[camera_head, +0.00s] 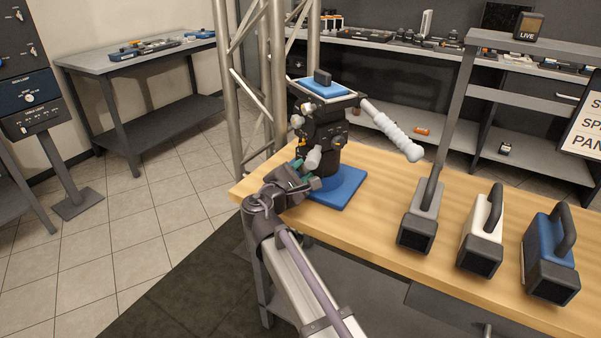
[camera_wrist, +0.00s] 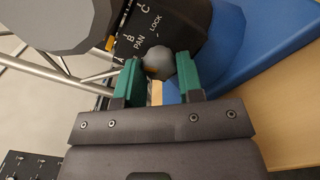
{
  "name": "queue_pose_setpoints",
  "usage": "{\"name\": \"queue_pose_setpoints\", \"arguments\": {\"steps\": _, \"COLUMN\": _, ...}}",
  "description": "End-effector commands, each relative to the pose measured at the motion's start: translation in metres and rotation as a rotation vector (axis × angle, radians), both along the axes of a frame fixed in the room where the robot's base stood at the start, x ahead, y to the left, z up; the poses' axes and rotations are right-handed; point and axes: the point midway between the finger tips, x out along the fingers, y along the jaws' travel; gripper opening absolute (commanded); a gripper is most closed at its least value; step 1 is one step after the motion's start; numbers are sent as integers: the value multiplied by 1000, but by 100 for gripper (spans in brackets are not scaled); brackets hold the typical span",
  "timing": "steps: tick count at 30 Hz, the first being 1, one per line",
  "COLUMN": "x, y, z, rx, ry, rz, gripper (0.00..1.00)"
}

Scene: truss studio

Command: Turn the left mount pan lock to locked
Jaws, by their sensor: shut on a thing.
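The mount (camera_head: 325,125) is a black head with a blue top plate, standing on a blue base (camera_head: 343,190) at the table's left end. A white ribbed handle extends from it to the right. In the wrist view its black face reads PAN LOCK (camera_wrist: 148,32), with letters A, B and C beside it. The pan lock is a grey rounded knob (camera_wrist: 159,61) below that lettering. My gripper (camera_head: 304,174) is low at the mount's front left. Its green fingers (camera_wrist: 159,77) are shut on the knob, one on each side. The lock's pointer is not clear.
A grey camera (camera_head: 418,222), a white camera (camera_head: 482,232) and a blue camera (camera_head: 551,257) stand right of the mount on the wooden table (camera_head: 375,220). A metal truss (camera_head: 255,90) rises close behind the mount's left. A large grey part fills the wrist view's upper left.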

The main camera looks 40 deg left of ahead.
Motion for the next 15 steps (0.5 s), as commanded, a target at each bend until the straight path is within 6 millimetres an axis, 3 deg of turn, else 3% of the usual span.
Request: {"name": "queue_pose_setpoints", "arguments": {"steps": 15, "x": 0, "y": 0, "z": 1, "rx": 483, "ry": 50, "rz": -1, "gripper": 11}}
